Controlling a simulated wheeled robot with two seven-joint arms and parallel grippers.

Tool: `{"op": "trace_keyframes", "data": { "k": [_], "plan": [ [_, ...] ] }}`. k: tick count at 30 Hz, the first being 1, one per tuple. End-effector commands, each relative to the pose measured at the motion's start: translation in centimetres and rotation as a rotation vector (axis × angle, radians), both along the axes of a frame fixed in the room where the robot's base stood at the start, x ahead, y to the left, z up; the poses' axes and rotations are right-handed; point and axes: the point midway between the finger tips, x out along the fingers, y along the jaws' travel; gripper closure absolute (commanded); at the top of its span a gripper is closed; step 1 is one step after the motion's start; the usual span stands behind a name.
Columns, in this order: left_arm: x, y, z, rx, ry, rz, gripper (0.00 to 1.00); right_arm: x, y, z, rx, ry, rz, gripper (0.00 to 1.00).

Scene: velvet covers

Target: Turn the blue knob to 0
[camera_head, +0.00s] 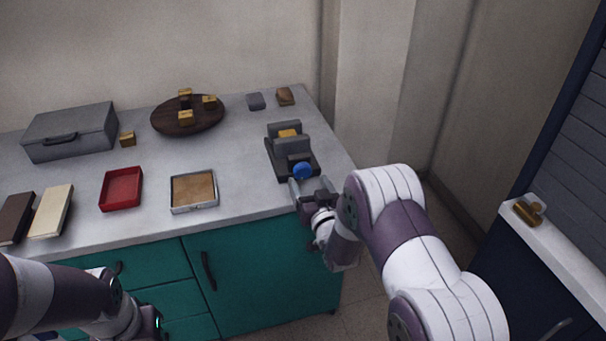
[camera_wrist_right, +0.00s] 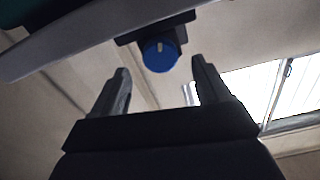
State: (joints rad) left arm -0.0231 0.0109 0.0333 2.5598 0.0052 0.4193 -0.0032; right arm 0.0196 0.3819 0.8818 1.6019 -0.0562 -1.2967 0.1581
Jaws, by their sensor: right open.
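The blue knob (camera_head: 303,171) is on the front of a dark grey device (camera_head: 291,148) near the right end of the counter. In the right wrist view the blue knob (camera_wrist_right: 161,54) shows face-on with a short pale mark near its top. My right gripper (camera_head: 313,187) is open just in front of the knob. In the wrist view its two fingertips (camera_wrist_right: 161,72) stand apart on either side below the knob, not closed on it. My left arm shows at the lower left of the head view; its fingers cannot be made out.
The grey counter (camera_head: 245,205) also holds a red tray (camera_head: 121,205), a metal-rimmed tray (camera_head: 194,207), a dark round board (camera_head: 163,125) with several small yellowish blocks, a grey case (camera_head: 72,131) and two book-like slabs. A wall rises behind the device.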

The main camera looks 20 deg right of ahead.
Motion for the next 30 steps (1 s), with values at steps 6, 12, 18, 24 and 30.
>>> {"op": "trace_keyframes", "data": {
  "k": [6, 12, 18, 24, 30],
  "plan": [
    [0.0, 0.0, -0.2, 0.000, 0.000, 0.000, 1.00, 4.0, 0.1, 0.0, 0.000, -0.001, 0.000, 0.24],
    [0.0, 0.0, -0.2, 0.000, 0.000, 0.000, 1.00, 5.0, 0.2, 0.0, 0.000, 0.001, -0.001, 0.24],
    [0.0, 0.0, -0.2, 0.000, 0.000, 0.000, 1.00, 5.0, 0.2, 0.0, 0.000, 0.001, -0.001, 0.34],
    [0.0, 0.0, -0.2, 0.000, 0.000, 0.000, 1.00, 4.9, 0.2, 0.0, -0.001, 0.001, -0.001, 0.80],
    [0.0, 0.0, -0.3, 0.000, 0.000, 0.000, 1.00, 4.9, 0.2, -0.1, -0.016, 0.002, -0.001, 0.80]
  ]
}}
